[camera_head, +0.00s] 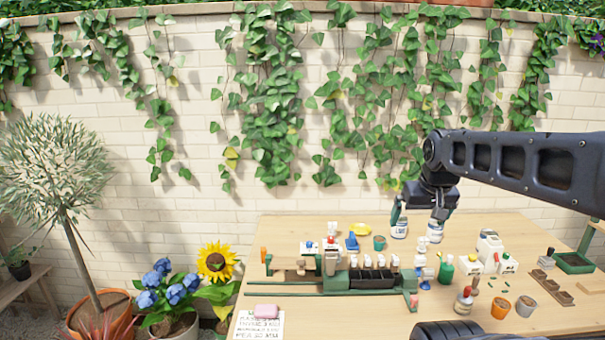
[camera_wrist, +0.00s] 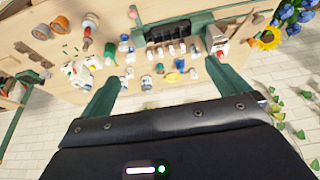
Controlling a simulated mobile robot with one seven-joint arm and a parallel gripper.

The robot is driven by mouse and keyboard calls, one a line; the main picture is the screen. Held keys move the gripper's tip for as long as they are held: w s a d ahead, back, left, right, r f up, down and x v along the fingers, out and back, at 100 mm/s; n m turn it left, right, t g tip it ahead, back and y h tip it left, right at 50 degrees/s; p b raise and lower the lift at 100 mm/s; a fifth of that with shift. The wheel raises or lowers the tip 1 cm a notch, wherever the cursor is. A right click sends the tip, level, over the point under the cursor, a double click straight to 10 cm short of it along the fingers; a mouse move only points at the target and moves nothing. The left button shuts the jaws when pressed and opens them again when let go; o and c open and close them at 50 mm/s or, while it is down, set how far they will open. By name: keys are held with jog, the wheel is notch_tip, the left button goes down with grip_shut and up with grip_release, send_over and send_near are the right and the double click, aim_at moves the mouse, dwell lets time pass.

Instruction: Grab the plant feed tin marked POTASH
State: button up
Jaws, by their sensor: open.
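My gripper (camera_head: 418,212) is open over the back of the wooden table, its fingers pointing down. In the wrist view its two green fingers (camera_wrist: 160,78) are spread wide with nothing held. A white container with a blue label (camera_head: 400,231) stands by the left finger. Another white container (camera_head: 434,233) stands below the right finger. A small white container (camera_wrist: 146,82) shows between the fingers in the wrist view. The lettering is too small to read, so I cannot tell which one is marked POTASH.
A green-framed rack with black bins (camera_head: 372,279) stands mid-table. A green bottle (camera_head: 446,269), white boxes (camera_head: 490,246), a blue item (camera_head: 352,241), a yellow dish (camera_head: 360,229) and pots (camera_head: 500,308) stand around. A brick wall stands behind.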

dwell(0.4)
jog(key=shift+c, duration=1.1)
